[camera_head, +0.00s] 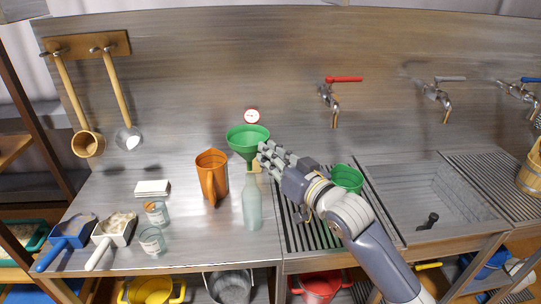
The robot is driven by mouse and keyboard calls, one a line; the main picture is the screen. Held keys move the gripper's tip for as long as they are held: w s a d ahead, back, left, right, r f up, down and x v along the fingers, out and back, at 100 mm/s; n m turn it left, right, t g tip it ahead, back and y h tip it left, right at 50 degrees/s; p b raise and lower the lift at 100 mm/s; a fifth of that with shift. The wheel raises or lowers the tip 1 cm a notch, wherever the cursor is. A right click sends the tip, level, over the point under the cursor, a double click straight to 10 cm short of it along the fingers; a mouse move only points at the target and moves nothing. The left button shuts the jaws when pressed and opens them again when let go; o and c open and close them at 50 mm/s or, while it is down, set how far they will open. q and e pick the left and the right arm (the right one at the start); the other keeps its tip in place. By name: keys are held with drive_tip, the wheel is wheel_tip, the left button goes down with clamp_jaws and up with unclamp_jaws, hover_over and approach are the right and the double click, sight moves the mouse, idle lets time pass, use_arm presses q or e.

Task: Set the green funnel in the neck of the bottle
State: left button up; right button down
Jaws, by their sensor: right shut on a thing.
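The green funnel (247,137) is upright with its wide mouth up, near the middle of the camera_head view. My right gripper (263,156) is shut on the funnel at its right side. The pale, translucent bottle (252,208) stands upright on the metal counter directly below the funnel. The spout's lower end lines up with the bottle's neck; I cannot tell whether it is inside the neck or just above or before it. My left gripper is not in view.
An orange jug (212,176) stands just left of the bottle. A green cup (347,178) is behind my right arm on the slatted drainer (305,232). Two glass jars (152,241) and two scoops (113,229) are at the left. A sunken sink (421,190) lies right.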

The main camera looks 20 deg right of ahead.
drive_tip(key=shift+f, duration=0.5)
wheel_tip(320, 180, down, 4)
drive_tip(key=b, duration=0.2)
drive_tip(key=shift+f+b, duration=0.2)
drive_tip(key=shift+b, duration=0.2)
drive_tip(key=shift+s+f, duration=0.15)
drive_tip(key=shift+f, duration=0.65)
idle(0.3)
drive_tip(key=c, duration=1.7)
unclamp_jaws()
drive_tip(key=shift+o, duration=0.7)
drive_tip(key=shift+w+r, duration=0.1)
drive_tip(key=shift+w, duration=0.1)
